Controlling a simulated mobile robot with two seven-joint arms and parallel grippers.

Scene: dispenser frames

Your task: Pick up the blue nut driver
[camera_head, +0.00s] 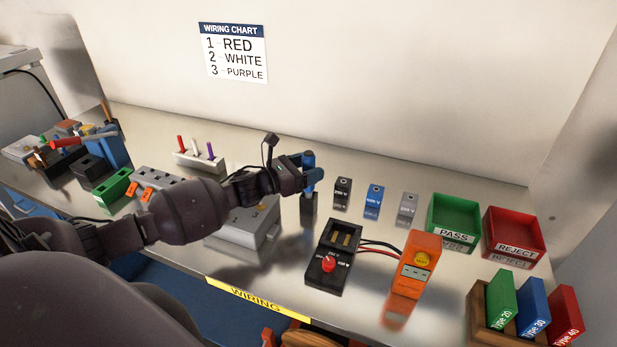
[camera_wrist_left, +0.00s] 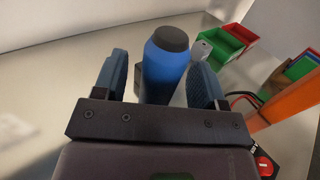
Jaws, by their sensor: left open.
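The blue nut driver (camera_wrist_left: 165,72) has a thick blue handle with a dark cap. In the left wrist view it stands upright between the two fingers of my left gripper (camera_wrist_left: 165,85), which is open around it. Slim gaps seem to show on both sides of the handle. In the head view my left gripper (camera_head: 306,176) is at the driver, above a small dark holder (camera_head: 308,208) on the bench. There the fingers and the handle overlap, so the driver is mostly hidden. My right gripper is not in view.
Small black (camera_head: 342,193), blue (camera_head: 374,200) and grey (camera_head: 407,208) voltage blocks stand right of the gripper. Beyond are a green PASS bin (camera_head: 431,222) and a red REJECT bin (camera_head: 489,232). A black tester (camera_head: 322,282) and orange meter (camera_head: 417,262) stand nearer.

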